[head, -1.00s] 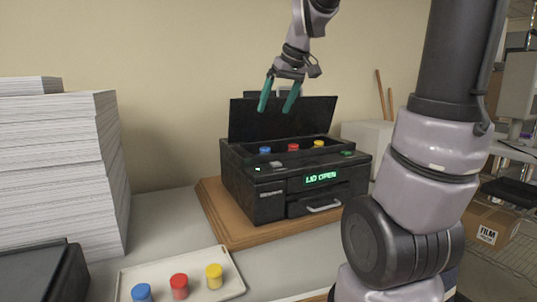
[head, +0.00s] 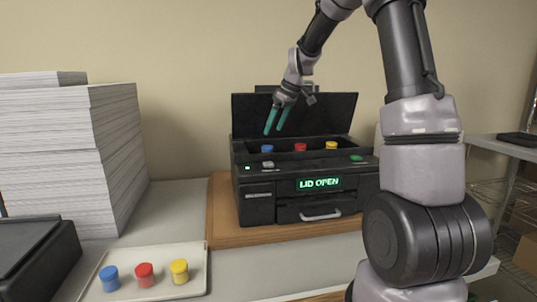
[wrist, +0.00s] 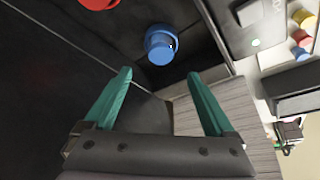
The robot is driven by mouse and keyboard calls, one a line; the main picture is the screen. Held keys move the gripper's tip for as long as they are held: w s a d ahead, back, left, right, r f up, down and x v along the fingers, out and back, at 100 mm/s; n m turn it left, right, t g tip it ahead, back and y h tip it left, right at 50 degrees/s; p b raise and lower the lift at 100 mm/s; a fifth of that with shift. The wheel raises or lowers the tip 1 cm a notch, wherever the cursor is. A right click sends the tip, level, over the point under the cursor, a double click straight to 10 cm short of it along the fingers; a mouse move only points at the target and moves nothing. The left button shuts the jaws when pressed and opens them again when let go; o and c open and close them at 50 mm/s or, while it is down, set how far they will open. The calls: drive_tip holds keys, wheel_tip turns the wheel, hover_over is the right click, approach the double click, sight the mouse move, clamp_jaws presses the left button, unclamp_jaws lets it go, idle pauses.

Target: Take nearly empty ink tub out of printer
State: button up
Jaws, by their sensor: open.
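The black printer (head: 255,208) stands with its lid (head: 340,115) raised, and its display reads "LID OPEN". A blue tub (head: 267,149), a red tub (head: 300,147) and a yellow tub (head: 331,146) sit in a row in its open bay. I cannot tell their ink levels. My gripper (head: 276,121) is open and empty, above the blue tub. In the wrist view the blue tub (wrist: 160,45) lies ahead of the spread fingers, apart from them, with part of the red tub (wrist: 98,3) at the top edge.
A cream tray (head: 198,279) at the front left holds another blue tub (head: 109,278), red tub (head: 144,275) and yellow tub (head: 179,272). Tall paper stacks (head: 75,160) stand at the left. The printer rests on a wooden board (head: 222,232).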

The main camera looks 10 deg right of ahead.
sight(267, 146)
drive_tip(key=x, duration=0.7)
drive_tip(key=shift+s+f, duration=0.1)
drive_tip(key=shift+f, duration=0.15)
clamp_jaws()
